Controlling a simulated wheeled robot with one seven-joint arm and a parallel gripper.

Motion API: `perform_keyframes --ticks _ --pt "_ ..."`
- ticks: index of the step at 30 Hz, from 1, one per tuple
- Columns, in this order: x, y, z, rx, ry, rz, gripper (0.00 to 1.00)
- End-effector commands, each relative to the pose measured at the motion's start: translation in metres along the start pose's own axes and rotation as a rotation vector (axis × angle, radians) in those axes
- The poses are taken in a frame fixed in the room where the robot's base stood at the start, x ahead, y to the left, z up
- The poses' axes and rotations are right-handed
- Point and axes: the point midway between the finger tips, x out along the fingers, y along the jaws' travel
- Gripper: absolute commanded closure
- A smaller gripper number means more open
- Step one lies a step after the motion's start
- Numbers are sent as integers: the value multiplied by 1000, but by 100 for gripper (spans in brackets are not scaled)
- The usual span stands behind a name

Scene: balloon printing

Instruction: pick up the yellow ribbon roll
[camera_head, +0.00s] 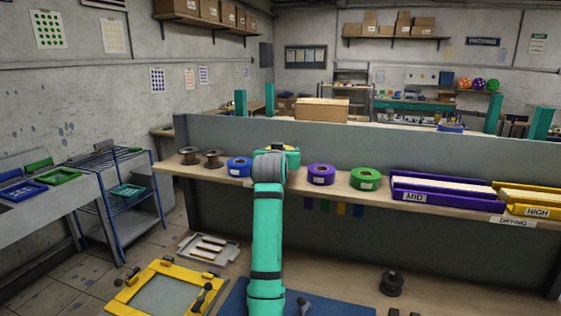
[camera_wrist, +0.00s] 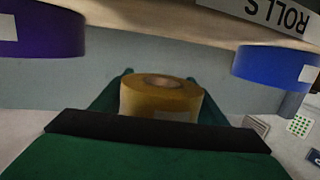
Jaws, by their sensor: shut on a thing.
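The yellow ribbon roll (camera_wrist: 160,100) is between the fingers of my gripper (camera_wrist: 160,90) in the wrist view, with its round hole and a pale label showing. My gripper is shut on it. In the wrist view the roll shows against the grey panel, apart from the shelf, so it appears held above it. In the head view my gripper (camera_head: 276,150) is at the shelf between the blue and purple rolls, and it hides most of the yellow roll.
The shelf (camera_head: 340,183) also holds a blue roll (camera_head: 239,167), a purple roll (camera_head: 321,174), a green roll (camera_head: 365,179) and two dark spools at left. Purple MID (camera_head: 440,200) and yellow HIGH trays stand at right. A grey panel (camera_head: 400,155) rises behind.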

Motion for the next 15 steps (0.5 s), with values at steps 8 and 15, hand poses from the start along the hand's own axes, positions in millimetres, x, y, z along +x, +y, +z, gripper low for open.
perform_keyframes --ticks 8,15 --pt "-64 6 -40 1 5 0 61" --pt "-109 11 -52 1 3 -1 61"
